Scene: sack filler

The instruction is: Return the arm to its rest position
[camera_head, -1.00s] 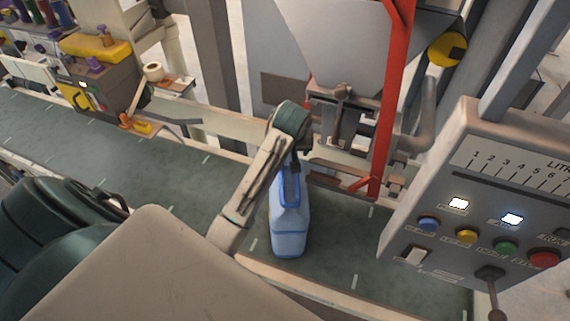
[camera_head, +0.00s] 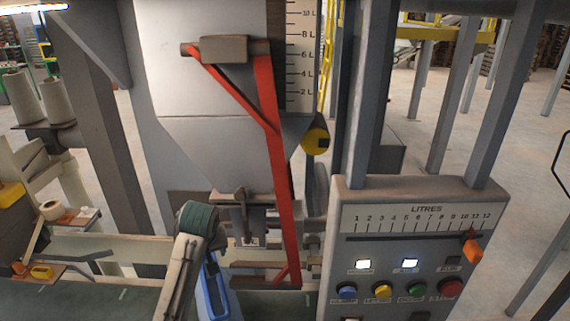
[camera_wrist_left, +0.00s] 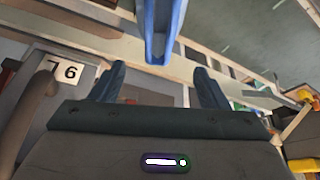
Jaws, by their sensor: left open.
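My right gripper is not in view.
The grey hopper (camera_head: 220,150) and its red lever (camera_head: 272,160) rise behind my left arm. A control panel (camera_head: 410,250) with buttons and a litre scale stands at right. The green conveyor (camera_head: 90,300) runs along the bottom left.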

